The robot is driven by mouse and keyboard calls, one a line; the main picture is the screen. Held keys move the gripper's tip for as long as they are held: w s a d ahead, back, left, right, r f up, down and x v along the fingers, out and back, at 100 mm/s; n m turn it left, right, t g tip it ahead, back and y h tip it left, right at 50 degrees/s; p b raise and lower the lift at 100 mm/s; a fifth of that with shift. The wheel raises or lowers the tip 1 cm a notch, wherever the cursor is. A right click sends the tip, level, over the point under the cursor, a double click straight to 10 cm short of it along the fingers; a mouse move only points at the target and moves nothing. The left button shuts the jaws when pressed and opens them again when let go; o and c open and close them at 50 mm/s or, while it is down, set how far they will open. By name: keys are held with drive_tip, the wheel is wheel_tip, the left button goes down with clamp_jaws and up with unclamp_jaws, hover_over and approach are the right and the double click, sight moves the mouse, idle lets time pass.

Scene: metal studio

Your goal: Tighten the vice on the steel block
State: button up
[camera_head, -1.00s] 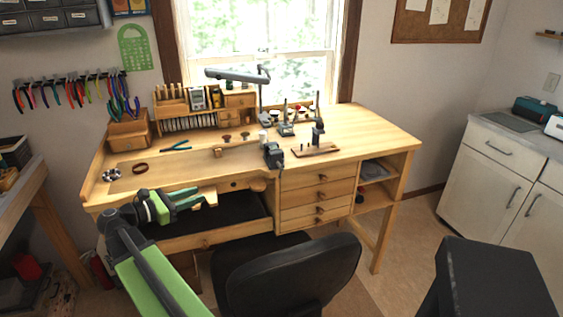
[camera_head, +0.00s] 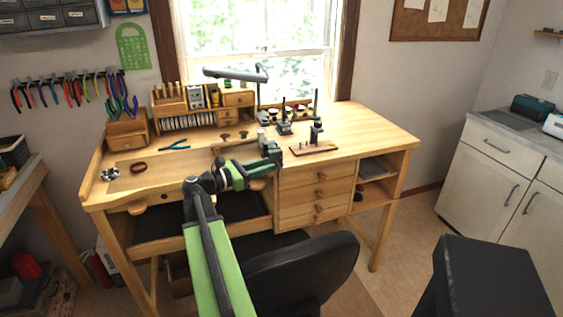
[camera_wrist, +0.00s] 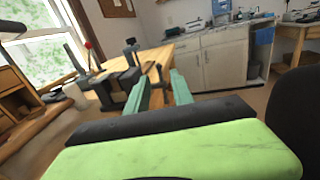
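The small dark vice (camera_head: 270,148) sits at the front edge of the wooden workbench (camera_head: 370,130). In the wrist view a dark metal body that looks like the vice (camera_wrist: 112,90) stands just left of the fingers. I cannot make out the steel block or the vice's handle clearly. My gripper (camera_head: 264,168) is at the bench's front edge, close to the vice, pointing right. In the wrist view my gripper (camera_wrist: 160,90) has two teal fingers apart with nothing held between them. I cannot tell whether a finger touches the vice.
A black chair (camera_head: 300,275) stands in front of the bench, below my arm. Blue-handled pliers (camera_head: 174,145) lie on the bench at left. The bench's right end is clear.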

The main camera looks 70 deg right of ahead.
sight(278, 165)
drive_tip(key=x, duration=0.6)
drive_tip(key=shift+s+d, duration=0.15)
drive_tip(key=shift+d, duration=0.1)
